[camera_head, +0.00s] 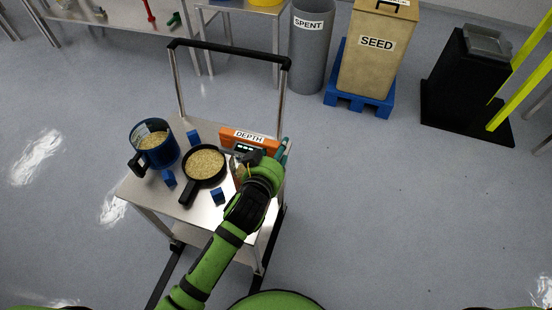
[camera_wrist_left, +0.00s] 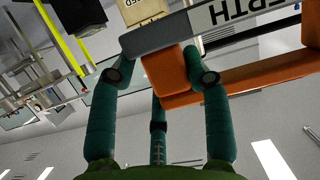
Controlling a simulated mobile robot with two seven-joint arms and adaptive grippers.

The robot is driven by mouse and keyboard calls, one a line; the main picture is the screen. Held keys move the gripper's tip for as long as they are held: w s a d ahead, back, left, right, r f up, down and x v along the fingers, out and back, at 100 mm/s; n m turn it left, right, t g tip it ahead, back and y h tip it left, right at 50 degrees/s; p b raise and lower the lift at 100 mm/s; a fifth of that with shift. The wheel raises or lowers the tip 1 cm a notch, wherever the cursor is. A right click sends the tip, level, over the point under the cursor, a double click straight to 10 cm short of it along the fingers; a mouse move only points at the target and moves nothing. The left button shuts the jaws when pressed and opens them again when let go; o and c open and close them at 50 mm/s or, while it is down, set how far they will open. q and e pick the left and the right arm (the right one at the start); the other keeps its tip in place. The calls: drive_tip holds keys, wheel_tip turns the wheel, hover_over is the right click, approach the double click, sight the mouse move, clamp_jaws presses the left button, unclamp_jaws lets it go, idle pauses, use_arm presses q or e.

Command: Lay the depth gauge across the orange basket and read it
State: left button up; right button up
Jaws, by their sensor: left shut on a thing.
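The depth gauge (camera_head: 228,142) is an orange bar with a white "DEPTH" label and a small dark display, above the back right of the steel cart. My left gripper (camera_head: 270,154) is shut on its right end. In the left wrist view, the teal fingers (camera_wrist_left: 160,66) close around an orange block of the gauge (camera_wrist_left: 262,74), with part of the label above. A tan surface (camera_head: 237,168) shows just under the gauge, mostly hidden by my gripper; I cannot tell whether it belongs to the orange basket. No other orange basket is seen. My right gripper is out of view.
The cart top (camera_head: 206,127) also holds a black pan of grain (camera_head: 206,164), a blue jug of grain (camera_head: 153,143) and several small blue blocks (camera_head: 217,196). The cart's black handle (camera_head: 228,52) rises behind. A grey SPENT bin (camera_head: 309,50) and SEED box (camera_head: 374,55) stand beyond.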

use_arm(q)
drive_tip(key=shift+w+f, duration=0.15)
drive_tip(key=shift+w, duration=0.1)
drive_tip(key=shift+f, duration=1.95)
drive_tip(key=o, duration=1.4)
drive_tip(key=shift+s+f, duration=0.1)
drive_tip(key=v, duration=1.2)
